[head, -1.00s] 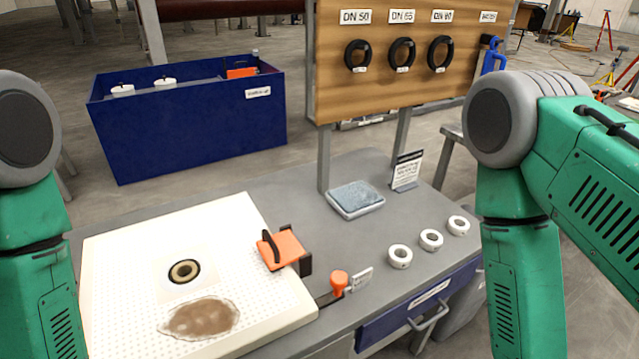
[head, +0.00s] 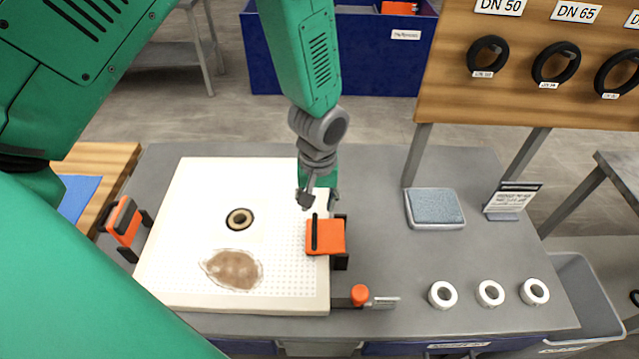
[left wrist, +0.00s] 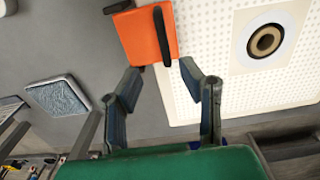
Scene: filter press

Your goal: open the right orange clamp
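The right orange clamp (head: 325,236), an orange block with a black bar handle, sits on the right edge of the white perforated filter plate (head: 190,192). In the left wrist view the clamp (left wrist: 143,36) is just beyond the fingertips. My left gripper (head: 319,197) is above the plate's right edge, just behind the clamp in the head view. Its two fingers are spread and empty in the left wrist view (left wrist: 160,72). A second orange clamp (head: 124,222) is at the plate's left side. My right gripper is not in view.
An orange knob (head: 360,294) on a dark bar stands at the plate's front right corner. Several white rings (head: 442,294) lie on the grey table (head: 385,230). A blue-grey sponge pad (head: 434,207) lies behind them. The wooden ring board (head: 500,105) stands at back right.

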